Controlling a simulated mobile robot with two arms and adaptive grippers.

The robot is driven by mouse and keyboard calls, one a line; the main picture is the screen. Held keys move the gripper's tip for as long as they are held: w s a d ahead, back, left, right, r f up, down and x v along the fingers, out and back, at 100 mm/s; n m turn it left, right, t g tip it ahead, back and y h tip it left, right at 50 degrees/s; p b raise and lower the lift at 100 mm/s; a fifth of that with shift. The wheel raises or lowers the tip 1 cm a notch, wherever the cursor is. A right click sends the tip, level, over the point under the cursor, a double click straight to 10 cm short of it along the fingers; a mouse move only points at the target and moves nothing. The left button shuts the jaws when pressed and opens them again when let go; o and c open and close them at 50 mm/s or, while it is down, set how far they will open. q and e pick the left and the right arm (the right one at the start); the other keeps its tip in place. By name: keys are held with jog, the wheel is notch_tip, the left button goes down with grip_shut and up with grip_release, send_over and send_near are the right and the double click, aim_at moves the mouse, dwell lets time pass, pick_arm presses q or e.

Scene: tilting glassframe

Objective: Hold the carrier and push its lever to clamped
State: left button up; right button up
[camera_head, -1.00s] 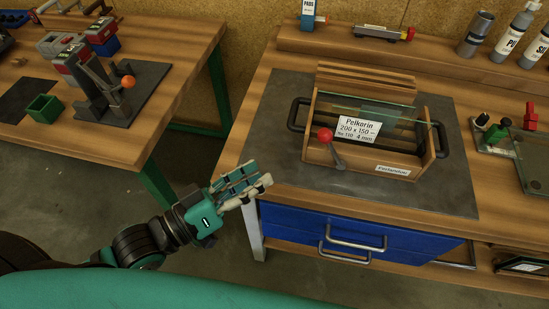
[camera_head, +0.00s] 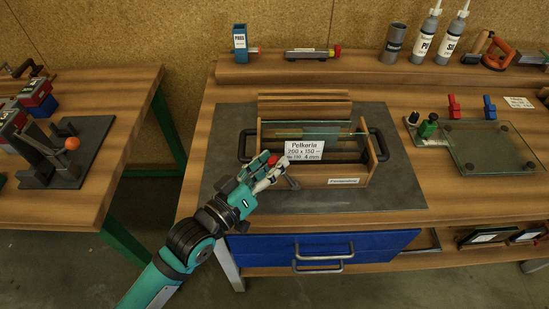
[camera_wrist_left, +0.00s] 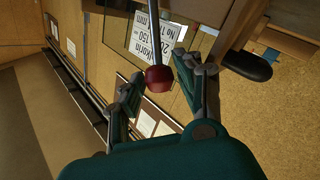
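The carrier (camera_head: 372,165) is a wooden frame with dark side handles, glass panes and a white label (camera_head: 305,150). It stands on the dark mat (camera_head: 390,195) on the right bench. Its lever has a red knob (camera_head: 273,161) and a grey arm (camera_head: 291,180), at the front left. My left gripper (camera_head: 262,173) is at the knob, partly covering the lever. In the left wrist view, the knob (camera_wrist_left: 158,80) lies between the two spread fingers (camera_wrist_left: 158,72), with gaps visible on both sides. A dark carrier handle (camera_wrist_left: 248,65) shows there too. My right gripper is not in view.
A glass plate fixture (camera_head: 490,147) with red and blue clamps lies right of the mat. Bottles (camera_head: 425,40) and a blue box (camera_head: 240,42) stand on the back shelf. A blue drawer (camera_head: 330,250) is below the bench front. Another bench (camera_head: 120,140) is at left.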

pick_arm(q)
jog(key=shift+w+d, duration=0.4)
grip_shut()
dwell(1.7)
